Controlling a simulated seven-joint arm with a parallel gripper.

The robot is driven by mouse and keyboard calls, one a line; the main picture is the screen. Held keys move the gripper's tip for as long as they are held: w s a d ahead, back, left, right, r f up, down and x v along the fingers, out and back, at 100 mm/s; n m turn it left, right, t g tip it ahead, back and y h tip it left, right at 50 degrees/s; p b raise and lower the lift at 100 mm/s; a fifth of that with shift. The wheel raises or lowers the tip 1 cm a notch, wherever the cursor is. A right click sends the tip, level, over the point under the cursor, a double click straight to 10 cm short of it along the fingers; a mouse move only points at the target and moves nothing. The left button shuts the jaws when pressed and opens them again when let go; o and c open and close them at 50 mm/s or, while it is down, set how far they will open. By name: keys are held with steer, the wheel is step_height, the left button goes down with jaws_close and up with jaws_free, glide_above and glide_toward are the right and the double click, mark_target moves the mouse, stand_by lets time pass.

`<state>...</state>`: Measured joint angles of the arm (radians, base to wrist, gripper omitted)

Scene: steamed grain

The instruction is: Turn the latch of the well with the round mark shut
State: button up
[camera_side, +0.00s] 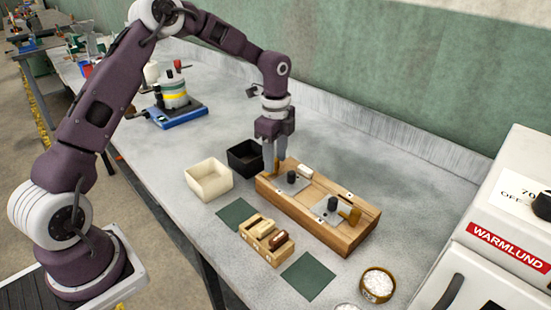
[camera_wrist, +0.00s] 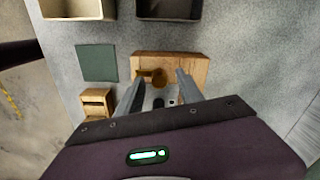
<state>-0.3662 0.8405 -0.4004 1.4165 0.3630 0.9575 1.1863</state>
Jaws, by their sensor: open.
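A long wooden block (camera_side: 338,235) holds two grey metal plates, a left one (camera_side: 291,186) and a right one (camera_side: 326,214), each with a black knob. An orange-brown wooden latch (camera_side: 276,168) stands at the left plate, and another latch (camera_side: 350,214) is at the right plate. My gripper (camera_side: 276,165) is open, low over the left end of the block. In the wrist view its fingers (camera_wrist: 160,78) stand on either side of a brown latch (camera_wrist: 157,77); I cannot tell whether they touch it. The marks are too small to read.
A cream bin (camera_side: 208,181) and a black bin (camera_side: 244,158) stand left of the block. In front are a small wooden rack (camera_side: 267,243) with pieces and two green mats (camera_side: 236,214) (camera_side: 308,276). A bowl of white grains (camera_side: 377,284) and a white appliance (camera_side: 500,240) are at right.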

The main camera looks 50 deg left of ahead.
steer(key=shift+f, duration=0.3)
jaws_close()
steer(key=shift+n, duration=0.3)
steer(key=n, duration=0.3)
steer(key=shift+n, duration=0.3)
steer(key=n, duration=0.4)
steer(key=shift+r+n, duration=0.1)
steer(key=shift+n, duration=0.2)
steer(key=n, duration=0.4)
steer(key=shift+w, duration=0.1)
steer(key=shift+n, duration=2.5)
